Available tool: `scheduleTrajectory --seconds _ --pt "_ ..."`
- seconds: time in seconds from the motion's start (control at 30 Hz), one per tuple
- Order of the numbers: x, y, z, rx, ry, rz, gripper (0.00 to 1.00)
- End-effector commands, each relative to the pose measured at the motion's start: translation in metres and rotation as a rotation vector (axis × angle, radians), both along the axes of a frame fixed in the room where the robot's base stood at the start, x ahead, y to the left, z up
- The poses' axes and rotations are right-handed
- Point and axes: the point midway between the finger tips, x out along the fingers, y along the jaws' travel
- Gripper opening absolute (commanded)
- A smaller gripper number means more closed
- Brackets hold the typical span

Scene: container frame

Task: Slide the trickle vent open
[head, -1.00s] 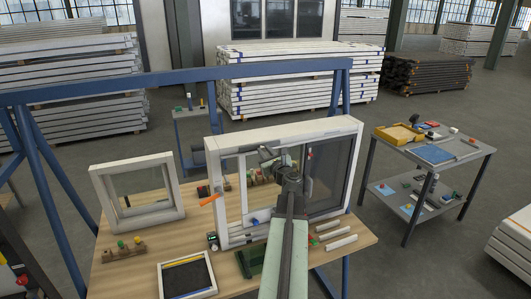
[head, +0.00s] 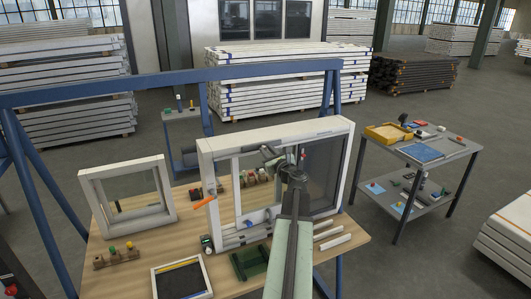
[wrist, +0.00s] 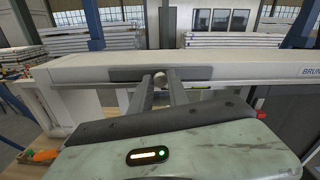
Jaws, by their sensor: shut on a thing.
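The white window frame (head: 204,165) stands upright on the wooden bench. The trickle vent (wrist: 125,74) is a grey strip along its top rail in the wrist view, with a small round knob (wrist: 160,77) near its middle. A thin yellowish strip (wrist: 203,87) shows just below the vent, right of the knob. My gripper (wrist: 160,82) is shut on the knob, one finger on each side of it. In the head view my gripper (head: 269,155) is at the upper part of the frame and hides the vent there. I cannot tell how far open the vent is.
A smaller white frame (head: 84,185) stands at the bench's left. A dark-paned frame (head: 180,278), a green tray (head: 249,263) and white strips (head: 333,242) lie in front. An orange-handled tool (head: 203,202) is by the frame's left side. A grey cart (head: 440,163) stands right.

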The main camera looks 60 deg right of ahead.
Motion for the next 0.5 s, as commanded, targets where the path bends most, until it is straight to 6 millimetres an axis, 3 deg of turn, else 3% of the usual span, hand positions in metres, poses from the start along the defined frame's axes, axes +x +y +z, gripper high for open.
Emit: scheduleTrajectory --seconds 0.03,0.07,0.13,0.5 --pt "-0.0039 -0.0043 -0.0001 0.000 0.001 -0.015 0.00" --pt "-0.0033 -0.0040 -0.0002 -0.001 0.002 -0.015 0.23" --pt "-0.0012 -0.0026 -0.0003 -0.001 0.002 -0.011 0.43" --pt "0.0056 0.0033 -0.0006 -0.001 0.002 0.002 0.43"
